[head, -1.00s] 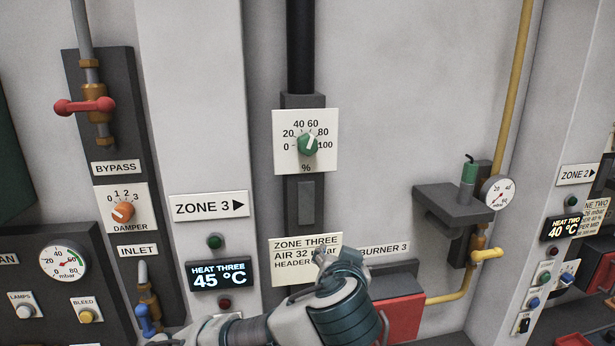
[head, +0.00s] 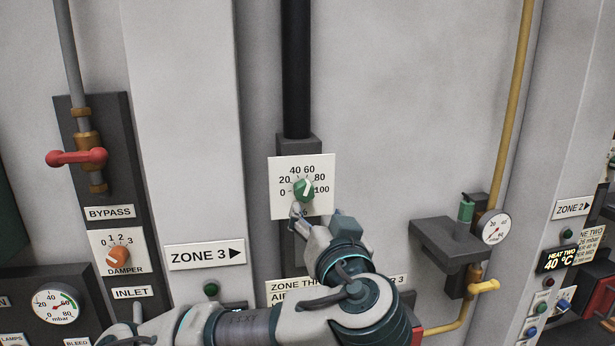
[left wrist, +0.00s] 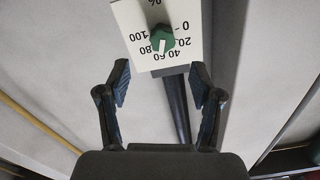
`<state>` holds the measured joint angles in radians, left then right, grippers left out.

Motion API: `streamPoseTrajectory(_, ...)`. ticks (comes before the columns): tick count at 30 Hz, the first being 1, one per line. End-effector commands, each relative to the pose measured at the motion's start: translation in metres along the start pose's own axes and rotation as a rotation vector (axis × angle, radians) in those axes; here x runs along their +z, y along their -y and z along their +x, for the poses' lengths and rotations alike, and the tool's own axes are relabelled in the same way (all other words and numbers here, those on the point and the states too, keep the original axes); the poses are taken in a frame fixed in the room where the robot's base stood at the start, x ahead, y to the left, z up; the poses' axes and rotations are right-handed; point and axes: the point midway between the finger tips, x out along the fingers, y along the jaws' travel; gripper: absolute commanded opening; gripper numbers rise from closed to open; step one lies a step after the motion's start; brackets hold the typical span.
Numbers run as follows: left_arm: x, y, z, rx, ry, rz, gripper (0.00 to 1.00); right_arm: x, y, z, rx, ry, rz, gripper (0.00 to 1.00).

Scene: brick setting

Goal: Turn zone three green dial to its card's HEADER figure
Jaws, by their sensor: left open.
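The green dial (head: 304,189) sits on a white scale plate (head: 283,208) marked 0 to 100. Its white pointer aims up and slightly right, around 60; the exact reading is unclear. My left gripper (head: 299,212) is just below the dial in the head view, open and empty. In the left wrist view the open jaws (left wrist: 160,76) point toward the dial (left wrist: 161,40), which appears upside down beyond the fingertips and apart from them. The zone three card (head: 275,287) is mostly hidden behind my left arm; its HEADER figure cannot be read. My right gripper is out of view.
A dark pipe (head: 297,70) runs up above the plate. To the right a grey shelf (head: 440,238) juts out beside a gauge (head: 496,229) and a yellow pipe (head: 517,110). An orange damper dial (head: 118,256) is at left. The wall around the dial is clear.

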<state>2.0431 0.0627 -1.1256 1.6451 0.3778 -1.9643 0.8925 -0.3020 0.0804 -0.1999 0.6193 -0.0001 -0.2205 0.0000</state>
Motion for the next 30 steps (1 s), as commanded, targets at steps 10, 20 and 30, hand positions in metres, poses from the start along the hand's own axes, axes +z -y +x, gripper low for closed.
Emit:
streamPoseTrajectory(10,-0.002,0.001,0.074,-0.002,0.001,0.001,0.65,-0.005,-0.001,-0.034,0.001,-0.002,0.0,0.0)
streamPoseTrajectory(20,0.001,-0.001,0.094,0.001,-0.001,0.001,0.65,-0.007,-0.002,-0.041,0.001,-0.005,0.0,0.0)
streamPoseTrajectory(30,0.001,-0.001,0.094,0.001,-0.001,0.001,0.25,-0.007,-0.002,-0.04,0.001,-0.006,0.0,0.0)
